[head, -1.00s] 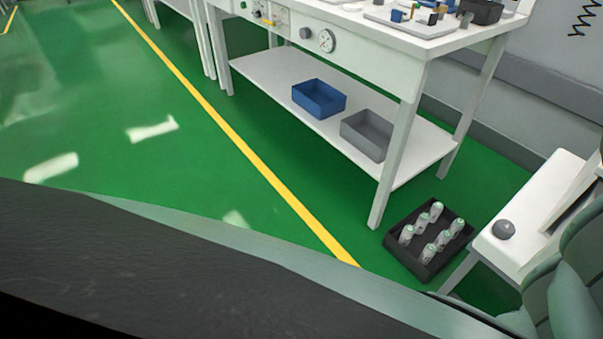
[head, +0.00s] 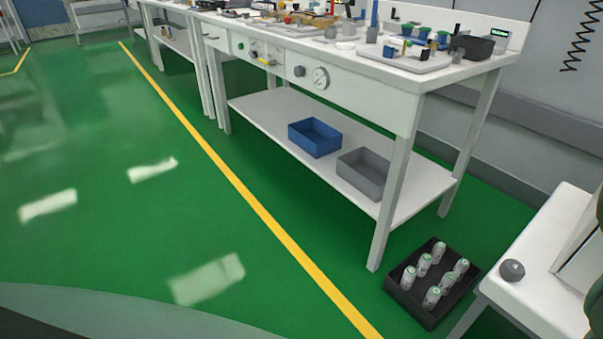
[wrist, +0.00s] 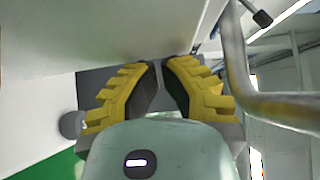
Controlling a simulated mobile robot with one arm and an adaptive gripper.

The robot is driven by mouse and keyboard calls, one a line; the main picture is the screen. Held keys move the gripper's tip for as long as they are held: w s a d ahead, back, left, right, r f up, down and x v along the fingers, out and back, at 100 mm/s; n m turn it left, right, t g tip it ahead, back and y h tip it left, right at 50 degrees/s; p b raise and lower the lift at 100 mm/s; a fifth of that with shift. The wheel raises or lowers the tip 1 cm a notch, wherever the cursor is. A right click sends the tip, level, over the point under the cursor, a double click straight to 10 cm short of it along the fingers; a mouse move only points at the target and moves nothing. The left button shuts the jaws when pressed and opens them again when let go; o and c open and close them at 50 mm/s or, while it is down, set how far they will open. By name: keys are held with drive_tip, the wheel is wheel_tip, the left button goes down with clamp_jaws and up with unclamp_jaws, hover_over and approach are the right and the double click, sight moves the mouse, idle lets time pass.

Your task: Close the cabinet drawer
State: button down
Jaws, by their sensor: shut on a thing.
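My gripper (wrist: 162,72) shows in the wrist view with its two yellow ridged fingers drawn close together. A thin pale grey piece (wrist: 161,98) shows between the fingers, and the gripper is shut on it; whether it is part of the drawer I cannot tell. A large white panel (wrist: 85,35) fills the upper left of the wrist view, beside and beyond the fingers. The cabinet drawer cannot be clearly made out in either view. My gripper is not seen in the head view.
A white workbench (head: 360,95) holds a blue bin (head: 315,138) and a grey bin (head: 363,174) on its lower shelf. A black crate of bottles (head: 431,283) stands on the floor near a white surface (head: 540,270). Green floor is clear at left. A metal rail (wrist: 238,70) runs right of my gripper.

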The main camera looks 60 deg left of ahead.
drive_tip(key=shift+w, duration=0.7)
drive_tip(key=shift+s, duration=0.15)
